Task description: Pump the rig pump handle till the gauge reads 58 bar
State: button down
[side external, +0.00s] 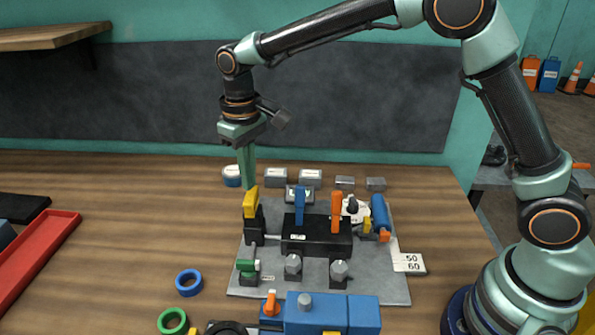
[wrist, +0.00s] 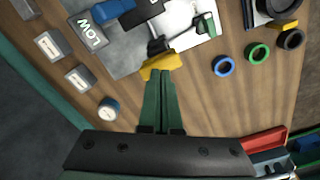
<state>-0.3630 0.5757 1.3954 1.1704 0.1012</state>
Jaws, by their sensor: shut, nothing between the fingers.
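The rig is a grey plate (side external: 375,284) with a black block (side external: 320,242) carrying a blue lever (side external: 300,207) and an orange lever (side external: 336,210). At its left edge stands a black post with a yellow handle (side external: 250,203); the handle also shows in the wrist view (wrist: 161,65). I cannot tell for certain which lever is the pump handle. My gripper (side external: 249,187) is shut and empty, pointing down, its tips at or just above the yellow handle; contact is unclear. In the wrist view the fingertips (wrist: 160,76) meet the handle's edge. No gauge reading is legible.
A card marked 50 and 60 (side external: 409,263) lies at the plate's right edge. Several grey boxes (side external: 310,177) and a blue-and-white round tin (side external: 232,176) stand behind. A blue machine (side external: 330,315) is in front. Rings (side external: 189,282) and a red tray (side external: 38,250) lie left.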

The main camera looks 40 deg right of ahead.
aim_at(251, 194)
jog(key=shift+f, duration=0.1)
dwell(0.4)
dwell(2.2)
dwell(1.0)
jog(key=shift+f, duration=2.45)
jog(key=shift+r, duration=2.6)
jog(key=shift+f, duration=0.15)
